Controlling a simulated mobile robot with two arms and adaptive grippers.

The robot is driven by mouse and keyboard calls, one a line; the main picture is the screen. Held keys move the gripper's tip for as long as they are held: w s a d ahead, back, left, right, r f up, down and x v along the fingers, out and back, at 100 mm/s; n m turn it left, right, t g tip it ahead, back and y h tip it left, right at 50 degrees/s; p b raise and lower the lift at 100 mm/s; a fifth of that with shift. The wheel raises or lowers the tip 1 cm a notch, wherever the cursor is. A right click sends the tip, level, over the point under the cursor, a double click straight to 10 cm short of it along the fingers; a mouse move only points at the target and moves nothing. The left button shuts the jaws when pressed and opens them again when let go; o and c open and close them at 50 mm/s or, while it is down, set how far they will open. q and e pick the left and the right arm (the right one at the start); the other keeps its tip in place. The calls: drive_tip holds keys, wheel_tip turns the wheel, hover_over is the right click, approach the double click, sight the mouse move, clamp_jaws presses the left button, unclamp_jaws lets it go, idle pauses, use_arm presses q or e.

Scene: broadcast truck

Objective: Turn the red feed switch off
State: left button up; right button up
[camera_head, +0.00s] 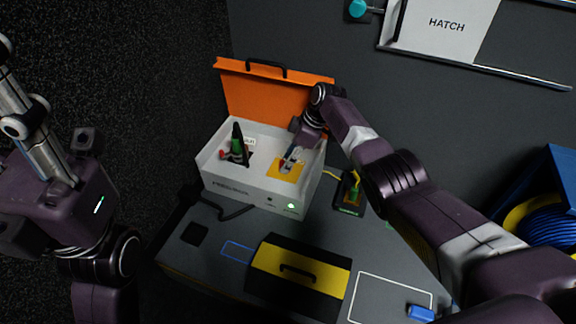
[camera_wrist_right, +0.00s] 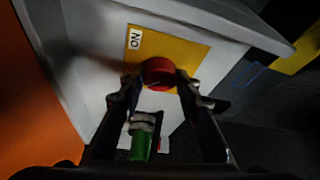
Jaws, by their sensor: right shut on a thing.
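The red feed switch (camera_wrist_right: 158,72) is a round red knob on a yellow plate (camera_wrist_right: 175,45), with an ON label (camera_wrist_right: 134,40) beside it. In the head view the yellow plate (camera_head: 287,176) lies inside the open white box (camera_head: 240,190). My right gripper (camera_wrist_right: 156,80) reaches into the box and has its fingertips on both sides of the knob, shut on it. In the head view the right gripper (camera_head: 289,158) covers much of the knob. My left arm shows at the left edge, but I cannot make out its gripper.
The box's orange lid (camera_head: 270,92) stands open behind. A green and black upright part (camera_head: 239,146) is in the box's left side. A green light (camera_head: 291,206) glows on its front. A black and yellow case (camera_head: 298,272) and a blue block (camera_head: 420,313) are nearer on the table.

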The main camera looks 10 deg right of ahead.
idle(0.3)
drive_tip(key=o, duration=1.2)
drive_tip(key=shift+c, duration=0.2)
drive_tip(key=shift+d+r, duration=0.2)
drive_tip(key=shift+r, duration=0.3)
drive_tip(key=v, duration=0.4)
drive_tip(key=shift+d+r, duration=0.1)
drive_tip(key=shift+d, duration=0.1)
drive_tip(key=s+d, duration=0.4)
drive_tip(key=d, duration=0.7)
